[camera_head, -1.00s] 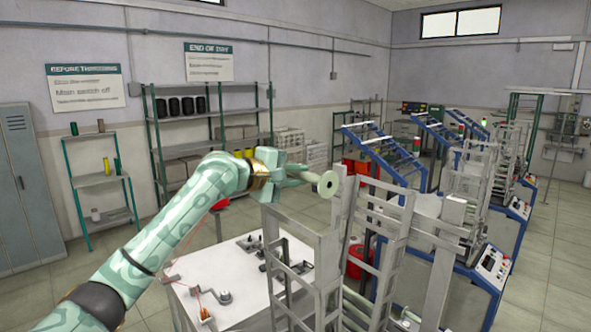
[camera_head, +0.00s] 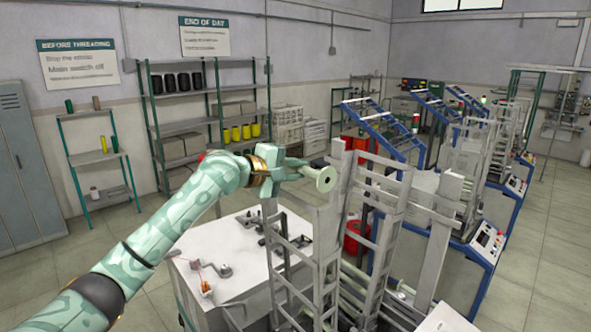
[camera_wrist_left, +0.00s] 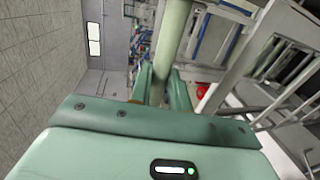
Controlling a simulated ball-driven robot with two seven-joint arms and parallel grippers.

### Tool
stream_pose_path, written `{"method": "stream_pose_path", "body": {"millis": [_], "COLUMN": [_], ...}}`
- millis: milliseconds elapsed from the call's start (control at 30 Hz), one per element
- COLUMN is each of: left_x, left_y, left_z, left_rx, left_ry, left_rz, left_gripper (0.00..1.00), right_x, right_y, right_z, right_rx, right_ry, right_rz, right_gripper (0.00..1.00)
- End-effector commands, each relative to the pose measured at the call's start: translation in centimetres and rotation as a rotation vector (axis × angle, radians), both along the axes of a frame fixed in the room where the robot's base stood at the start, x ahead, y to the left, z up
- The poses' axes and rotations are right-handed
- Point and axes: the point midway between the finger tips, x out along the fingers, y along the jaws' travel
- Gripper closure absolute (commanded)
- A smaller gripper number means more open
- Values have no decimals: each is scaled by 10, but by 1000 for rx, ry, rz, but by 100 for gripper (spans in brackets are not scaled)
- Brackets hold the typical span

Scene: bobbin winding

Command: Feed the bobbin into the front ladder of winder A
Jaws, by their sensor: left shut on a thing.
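My left gripper (camera_head: 292,170) is shut on a pale green bobbin (camera_head: 325,180) with a round flanged end that has a dark hole at its centre. In the left wrist view the bobbin (camera_wrist_left: 172,40) runs between the two fingers (camera_wrist_left: 160,88) and out of the top of the picture. The gripper holds it in the air, close to the upper part of a grey ladder frame (camera_head: 385,225) in the foreground. I cannot tell whether the bobbin touches the frame. No lettering shows which winder this frame belongs to. My right gripper is not in view.
A white-topped table (camera_head: 215,240) with small metal fittings stands left of the frame. Several blue-framed winders (camera_head: 480,240) stand in a row to the right. Green shelves (camera_head: 180,130) line the back wall. Open floor (camera_head: 540,270) lies at the right.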

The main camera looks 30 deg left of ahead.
Motion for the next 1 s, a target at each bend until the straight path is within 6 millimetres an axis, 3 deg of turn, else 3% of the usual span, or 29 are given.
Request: {"method": "stream_pose_path", "body": {"millis": [433, 1000], "left_x": [0, 2], "left_y": [1, 0], "left_z": [-3, -58], "left_rx": [0, -1], "left_ry": [0, 0], "left_rz": [0, 0], "left_gripper": [100, 100], "right_x": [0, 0], "right_y": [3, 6], "right_z": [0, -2], "right_rx": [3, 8], "right_ry": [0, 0], "right_rz": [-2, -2], "right_gripper": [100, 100]}}
